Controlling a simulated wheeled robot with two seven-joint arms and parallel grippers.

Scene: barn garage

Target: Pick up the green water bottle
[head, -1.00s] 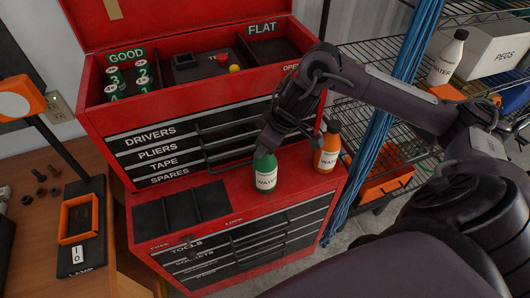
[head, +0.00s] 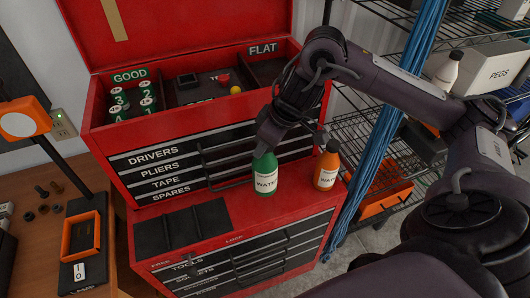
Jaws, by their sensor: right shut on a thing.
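The green water bottle (head: 265,177) has a white label and stands upright on the red ledge of the tool chest (head: 215,223), or just above it; I cannot tell which. My right gripper (head: 267,146) comes down from above and is shut on the bottle's top, hiding its cap. An orange water bottle (head: 327,166) stands just to the right, apart from the green one. My left gripper is not in view.
A wooden bench (head: 35,245) is at left. Blue cables (head: 387,118) and a wire shelf with a white water bottle (head: 447,69) are at right.

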